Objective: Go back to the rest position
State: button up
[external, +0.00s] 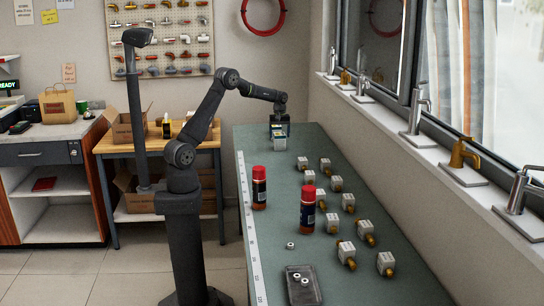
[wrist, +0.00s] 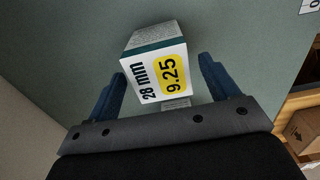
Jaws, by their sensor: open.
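My gripper (external: 279,124) is open over the far end of the green bench top (external: 262,226). A small box (wrist: 155,58) with a white label reading "28 mm" and "9.25" on yellow shows between its two blue fingers (wrist: 162,68) in the wrist view, with gaps at both sides. The box (external: 279,143) stands on the bench just below the gripper in the external view. A smaller pale printed piece (wrist: 176,103) shows behind the label, partly hidden by the gripper. My arm reaches forward and down to the bench.
Two red-capped bottles (external: 259,188) (external: 307,209) stand mid-bench. Several white-tagged brass fittings (external: 346,252) line the right side. A grey tray (external: 303,286) with small rings lies at the near end. Taps (external: 415,110) stand on the window sill. A wooden table with cardboard boxes (external: 126,130) is left.

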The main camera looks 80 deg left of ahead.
notch_tip(320, 180, down, 3)
jog(key=shift+r, duration=0.15)
notch_tip(320, 180, up, 12)
notch_tip(320, 180, down, 12)
notch_tip(320, 180, up, 4)
jog(key=shift+r, duration=0.2)
jog(key=w+d+r, duration=0.1)
jog(key=d+r, duration=0.6)
jog(key=d, duration=0.5)
jog(key=s+a+f+m, duration=0.1)
jog(key=s+a, duration=0.5)
jog(key=s, duration=0.6)
jog(key=s+a+f, duration=0.1)
jog(key=a+f, duration=0.2)
jog(key=s+a+f, duration=0.1)
jog(key=a+f, duration=0.2)
jog(key=s+a+f, duration=0.1)
jog(key=a+f, duration=0.2)
jog(key=a, duration=0.1)
jog(key=shift+f, duration=0.6)
